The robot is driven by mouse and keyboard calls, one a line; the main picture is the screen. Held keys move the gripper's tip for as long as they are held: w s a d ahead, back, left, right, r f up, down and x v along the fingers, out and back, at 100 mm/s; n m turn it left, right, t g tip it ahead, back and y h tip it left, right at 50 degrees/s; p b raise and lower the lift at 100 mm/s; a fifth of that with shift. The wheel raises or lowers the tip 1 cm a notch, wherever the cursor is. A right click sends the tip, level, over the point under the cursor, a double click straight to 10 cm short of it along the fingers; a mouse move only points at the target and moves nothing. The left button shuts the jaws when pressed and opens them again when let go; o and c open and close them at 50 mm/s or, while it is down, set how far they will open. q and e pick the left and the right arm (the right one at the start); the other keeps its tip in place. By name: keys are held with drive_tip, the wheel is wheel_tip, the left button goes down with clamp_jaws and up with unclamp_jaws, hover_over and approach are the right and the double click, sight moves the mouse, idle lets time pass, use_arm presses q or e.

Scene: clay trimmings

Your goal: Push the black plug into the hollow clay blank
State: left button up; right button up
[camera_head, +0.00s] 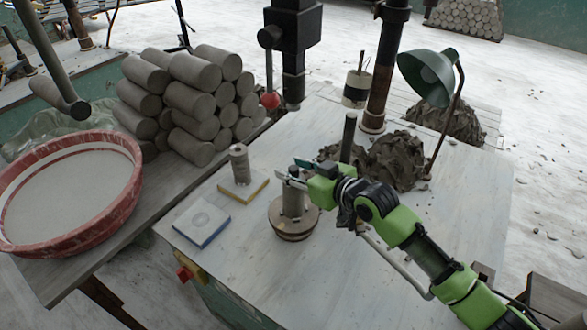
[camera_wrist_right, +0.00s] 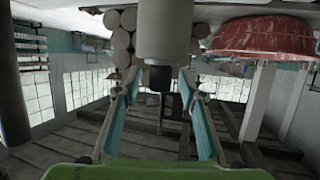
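A grey clay blank (camera_head: 293,204) stands upright on a round metal base (camera_head: 292,228) on the table. My right gripper (camera_head: 290,177) is at the top of this blank, coming from the right. The wrist view appears upside down. There the blank (camera_wrist_right: 166,30) comes down from the top edge, with a black plug-like piece (camera_wrist_right: 160,78) at its end, between my fingertips (camera_wrist_right: 158,76). The fingers are apart, with gaps visible beside the black piece. In the head view the plug cannot be made out clearly, and how deep it sits cannot be told. My left gripper is not in view.
A small clay cylinder (camera_head: 239,164) stands on a yellow-edged board (camera_head: 247,190), near a blue-edged board (camera_head: 201,223). A black press (camera_head: 293,50) rises behind. A red basin (camera_head: 110,208), stacked clay cylinders (camera_head: 190,98), a clay heap (camera_head: 399,160) and a green lamp (camera_head: 428,75) surround the workspace.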

drive_tip(key=v, duration=1.2)
drive_tip(key=shift+f, duration=0.1)
idle(0.4)
